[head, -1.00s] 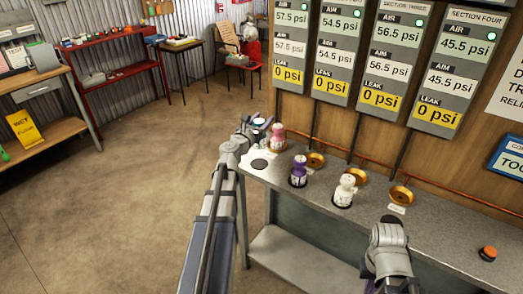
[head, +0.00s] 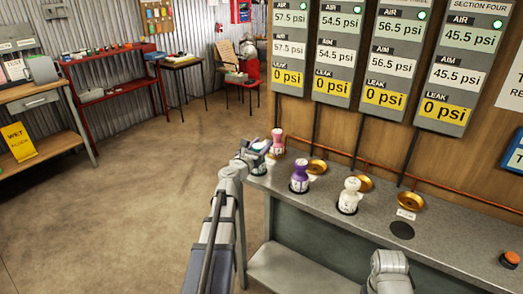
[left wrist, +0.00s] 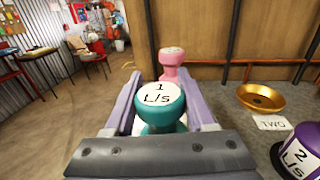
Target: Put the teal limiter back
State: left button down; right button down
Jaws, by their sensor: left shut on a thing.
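The teal limiter (left wrist: 160,108) has a white top marked "1 L/s" and stands between the jaws of my left gripper (left wrist: 163,100) in the left wrist view. In the head view my left gripper (head: 254,152) is shut on it at the bench's left end, and the limiter (head: 259,170) is mostly covered. Its base is hidden, so I cannot tell whether it touches the bench. The pink limiter (head: 277,141) stands just behind it. The purple limiter (head: 299,177) and the white limiter (head: 349,196) stand to the right.
Brass dishes (head: 318,166) line the back of the grey bench (head: 330,207) below a copper pipe. A bare dark round spot (head: 402,231) lies right of the white limiter. An orange button (head: 511,258) sits at the far right. Gauge panels (head: 385,60) hang on the wall.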

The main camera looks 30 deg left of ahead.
pick_arm(q)
jog(key=c, duration=0.7)
grip_release()
jog(key=shift+f, duration=0.15)
jog(key=o, duration=0.5)
jog(key=s, duration=0.8)
jog(key=s+d, duration=0.1)
jog(key=s, duration=0.3)
jog(key=shift+r, duration=0.25)
